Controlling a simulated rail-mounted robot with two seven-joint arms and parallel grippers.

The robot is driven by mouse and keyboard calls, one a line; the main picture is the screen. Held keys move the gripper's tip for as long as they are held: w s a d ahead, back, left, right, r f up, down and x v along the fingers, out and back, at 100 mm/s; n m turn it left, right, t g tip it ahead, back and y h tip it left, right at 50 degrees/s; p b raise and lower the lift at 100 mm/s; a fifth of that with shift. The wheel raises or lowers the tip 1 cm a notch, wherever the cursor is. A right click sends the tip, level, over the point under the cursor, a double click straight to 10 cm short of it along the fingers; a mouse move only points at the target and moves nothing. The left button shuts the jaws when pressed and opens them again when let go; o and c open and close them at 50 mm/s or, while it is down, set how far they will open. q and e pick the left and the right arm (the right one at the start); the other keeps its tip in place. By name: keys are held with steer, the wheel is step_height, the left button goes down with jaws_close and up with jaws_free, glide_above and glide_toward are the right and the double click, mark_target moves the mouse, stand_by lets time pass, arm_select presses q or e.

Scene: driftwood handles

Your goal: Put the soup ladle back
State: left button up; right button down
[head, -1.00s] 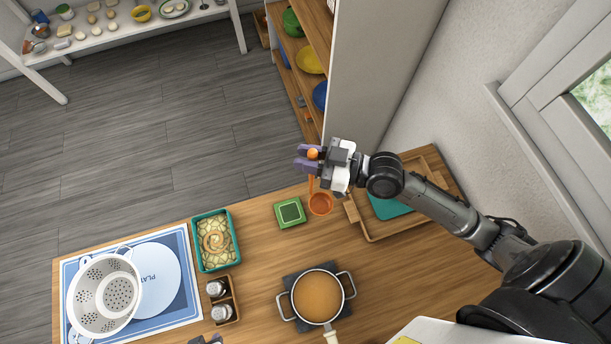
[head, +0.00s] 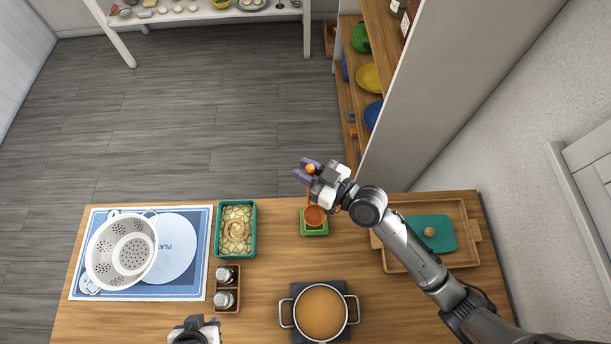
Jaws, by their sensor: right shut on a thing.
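The soup ladle is orange, with a round bowl (head: 315,216) that hangs low in the head view. My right gripper (head: 307,170) has its purple fingers shut on the top end of the ladle's handle. The ladle's bowl overlaps the far part of a small green square holder (head: 315,231) on the counter; I cannot tell whether they touch. A pot of orange soup (head: 320,310) stands nearer, at the front of the counter. My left gripper (head: 194,323) shows only in part at the bottom edge, and its fingers are not clear.
The wooden counter (head: 270,275) also bears a teal dish (head: 222,250), a shaker rack (head: 238,302), a white colander (head: 103,250) with a plate on a blue mat, and a wooden tray (head: 393,262) at right. A tall shelf (head: 430,110) stands behind.

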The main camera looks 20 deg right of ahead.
step_height(320, 180, down, 4)
steer(key=shift+b, duration=0.7)
steer(key=shift+f, duration=0.1)
steer(key=shift+f, duration=0.15)
steer(key=c, duration=1)
jaws_free()
steer(key=shift+r, duration=0.2)
